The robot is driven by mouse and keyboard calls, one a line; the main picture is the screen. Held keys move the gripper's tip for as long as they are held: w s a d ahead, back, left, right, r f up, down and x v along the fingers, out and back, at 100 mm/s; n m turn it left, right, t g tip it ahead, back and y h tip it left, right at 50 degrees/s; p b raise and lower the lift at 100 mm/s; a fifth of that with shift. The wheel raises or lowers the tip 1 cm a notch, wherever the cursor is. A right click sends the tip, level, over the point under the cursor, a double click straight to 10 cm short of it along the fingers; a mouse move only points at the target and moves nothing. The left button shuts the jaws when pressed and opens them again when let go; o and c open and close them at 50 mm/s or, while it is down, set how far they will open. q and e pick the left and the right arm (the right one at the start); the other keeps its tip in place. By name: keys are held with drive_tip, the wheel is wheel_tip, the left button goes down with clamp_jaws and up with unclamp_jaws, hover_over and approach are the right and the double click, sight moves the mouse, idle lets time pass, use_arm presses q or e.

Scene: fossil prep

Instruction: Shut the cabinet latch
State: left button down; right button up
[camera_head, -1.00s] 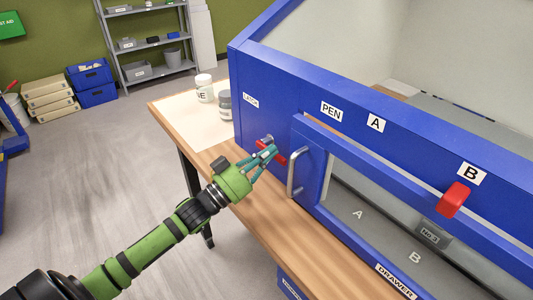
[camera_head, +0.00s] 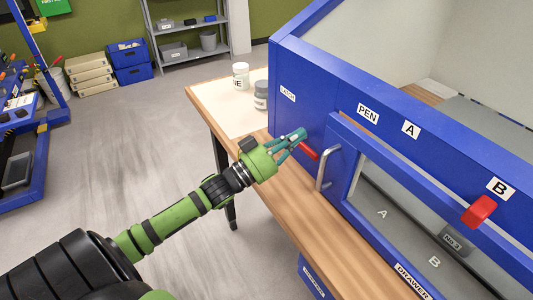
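The blue cabinet (camera_head: 297,115) stands on a wooden table, with a "LATCH" label (camera_head: 288,92) on its front left. Below the label is the red latch handle (camera_head: 308,152), slanting down to the right. My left gripper (camera_head: 298,138) has its teal fingers at the handle's upper end and hides the latch pivot. I cannot tell whether the fingers touch the handle or how far apart they are. Right of the latch, the cabinet door carries a silver pull handle (camera_head: 326,168). My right gripper is out of view.
A second red handle (camera_head: 479,211) sits by label B at the right. A white jar (camera_head: 241,76) and a grey jar (camera_head: 261,95) stand on the table left of the cabinet. The wooden table edge (camera_head: 290,223) runs below my gripper.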

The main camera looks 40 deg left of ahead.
use_arm(q)
drive_tip(key=b+v, duration=0.2)
drive_tip(key=v, duration=0.6)
drive_tip(key=shift+f, duration=0.35)
drive_tip(key=shift+s, duration=0.1)
